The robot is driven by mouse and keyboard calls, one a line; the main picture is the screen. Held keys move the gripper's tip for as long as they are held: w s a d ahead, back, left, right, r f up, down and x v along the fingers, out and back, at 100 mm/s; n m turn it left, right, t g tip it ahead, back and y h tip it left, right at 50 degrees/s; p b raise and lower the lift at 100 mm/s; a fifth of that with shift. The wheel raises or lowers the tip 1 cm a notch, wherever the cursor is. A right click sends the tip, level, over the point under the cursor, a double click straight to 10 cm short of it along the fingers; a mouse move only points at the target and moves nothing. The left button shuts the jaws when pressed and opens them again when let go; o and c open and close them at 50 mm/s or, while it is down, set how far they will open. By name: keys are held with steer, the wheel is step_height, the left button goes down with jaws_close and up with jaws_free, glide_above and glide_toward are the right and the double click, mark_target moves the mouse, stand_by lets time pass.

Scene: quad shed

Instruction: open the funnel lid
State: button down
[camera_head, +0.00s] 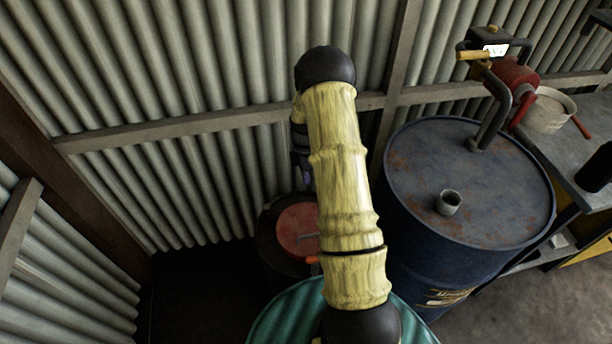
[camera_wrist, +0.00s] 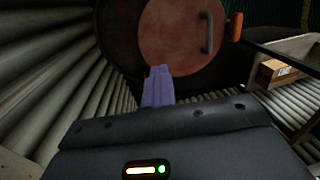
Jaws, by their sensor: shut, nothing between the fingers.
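The funnel lid (camera_head: 291,222) is a round, dull red disc with a dark bar handle. It lies flat over a black round body (camera_head: 268,255) low by the wall, and my arm hides its right part. In the wrist view the lid (camera_wrist: 172,32) is at the top centre, with its handle (camera_wrist: 207,34) on the right. An orange part (camera_wrist: 236,27) sits to the right of the lid. My gripper (camera_wrist: 158,72) has purple fingers, closed and empty, with the tips at the lid's lower rim in the picture. I cannot tell whether they touch it.
A large blue drum (camera_head: 405,190) stands right of my arm, with a red hand pump (camera_head: 515,82) on it. A teal ribbed drum (camera_head: 282,318) is at the front. Corrugated walls (camera_head: 200,70) close in behind and left. A bench (camera_head: 575,150) is at the right. A cardboard box (camera_wrist: 278,73) shows in the wrist view.

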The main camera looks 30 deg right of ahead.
stand_by(0.3)
steer(key=c, duration=1.5)
jaws_free()
steer(key=r+b, duration=0.1)
steer(key=r, duration=0.4)
steer(key=w+r, duration=0.1)
steer(key=r, duration=0.5)
steer(key=w+r+b, duration=0.1)
steer(key=r, duration=0.5)
steer(key=shift+w+d+r+b, duration=0.1)
steer(key=shift+d+b, duration=0.2)
steer(key=shift+b, duration=0.05)
steer(key=shift+a, duration=0.15)
steer(key=c, duration=0.5)
steer(key=shift+s+a+r+m, duration=0.1)
steer(key=shift+s+a+m, duration=0.1)
steer(key=shift+a+m, duration=0.1)
jaws_close()
steer(key=s+a+m+t, duration=0.4)
steer(key=s+a+m, duration=1)
steer(key=s, duration=0.6)
steer(key=shift+s+a+r, duration=0.3)
steer(key=shift+a, duration=0.8)
